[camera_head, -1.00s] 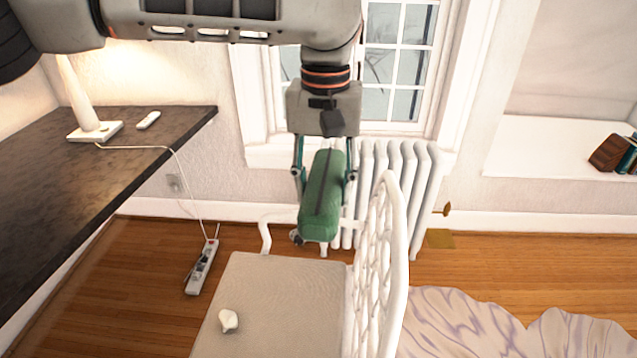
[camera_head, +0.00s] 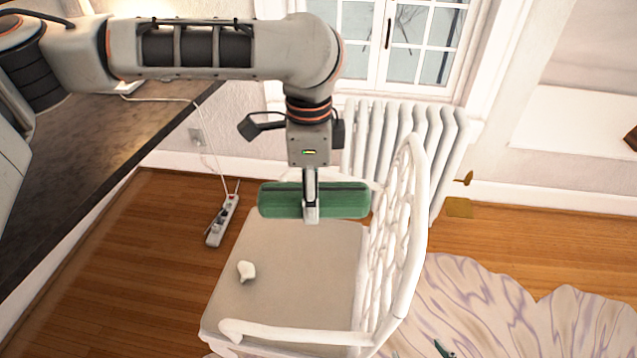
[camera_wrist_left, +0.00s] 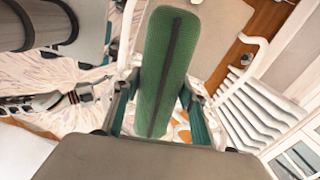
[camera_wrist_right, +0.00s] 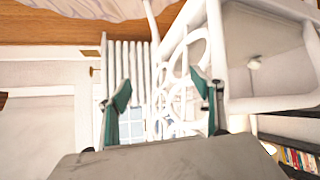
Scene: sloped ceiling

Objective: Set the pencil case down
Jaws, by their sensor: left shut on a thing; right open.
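The green pencil case (camera_head: 345,200) has a dark zip line and lies level, its long side running left to right in the head view. My left gripper (camera_head: 311,212) points down and is shut around its middle. The case shows against the far edge of the chair's beige seat (camera_head: 300,255); the gap below it is hard to judge. The left wrist view shows the case (camera_wrist_left: 165,75) between the fingers. My right gripper (camera_wrist_right: 160,90) is open and empty; a green fingertip of it (camera_head: 443,348) shows at the head view's bottom edge.
A small white object (camera_head: 246,271) lies on the seat. The chair's white lattice back (camera_head: 400,220) rises close to the right. A radiator (camera_head: 405,135) stands behind, a power strip (camera_head: 222,222) lies on the floor, and a dark desk (camera_head: 85,140) is at left.

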